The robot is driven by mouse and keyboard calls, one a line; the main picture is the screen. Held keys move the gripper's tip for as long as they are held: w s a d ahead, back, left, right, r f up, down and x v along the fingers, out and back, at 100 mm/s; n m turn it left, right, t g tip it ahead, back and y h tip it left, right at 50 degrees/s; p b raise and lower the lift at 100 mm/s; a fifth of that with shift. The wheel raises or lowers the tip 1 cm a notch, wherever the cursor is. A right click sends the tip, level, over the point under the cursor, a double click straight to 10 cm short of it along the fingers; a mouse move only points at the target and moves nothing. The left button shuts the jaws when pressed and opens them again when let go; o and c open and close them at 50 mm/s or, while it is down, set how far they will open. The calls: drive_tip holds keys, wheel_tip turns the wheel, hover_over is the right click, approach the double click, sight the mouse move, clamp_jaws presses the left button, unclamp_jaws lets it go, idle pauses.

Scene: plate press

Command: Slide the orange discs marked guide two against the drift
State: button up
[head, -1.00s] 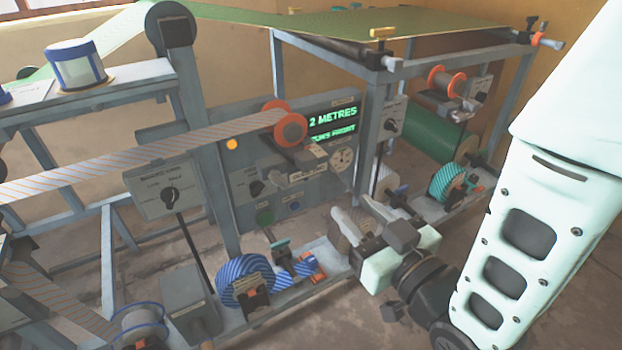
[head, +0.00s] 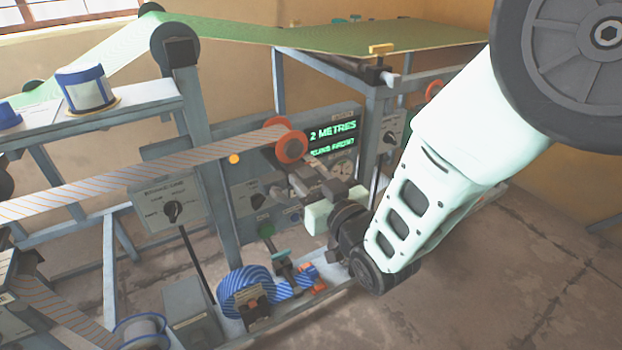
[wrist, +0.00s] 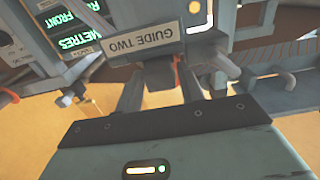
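The two orange discs (head: 291,146) sit at the right end of the orange-striped web, in front of the grey panel. My gripper (head: 297,183) is just below and right of them in the head view, its fingers raised towards their mount. In the wrist view the label GUIDE TWO (wrist: 158,43) shows upside down. Below it a dark grey block lies between my gripper's two fingers (wrist: 160,90), which stand apart. I cannot tell whether they touch the block. A thin orange edge shows beside the right finger. The discs' faces are not clear in the wrist view.
The green display (head: 333,131) reads "2 METRES", its second line partly legible. A blue-striped roll (head: 246,288) stands below on the lower rail. A grey post (head: 190,130) stands left of the discs. Bare floor (head: 480,290) lies to the right.

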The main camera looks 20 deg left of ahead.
clamp_jaws()
drive_tip(key=shift+b+x, duration=0.7)
drive_tip(key=shift+x, duration=0.15)
drive_tip(key=shift+w+a+r, duration=0.1)
drive_tip(key=shift+r, duration=0.05)
unclamp_jaws()
drive_tip(key=v, duration=1.7)
drive_tip(key=shift+b, duration=0.4)
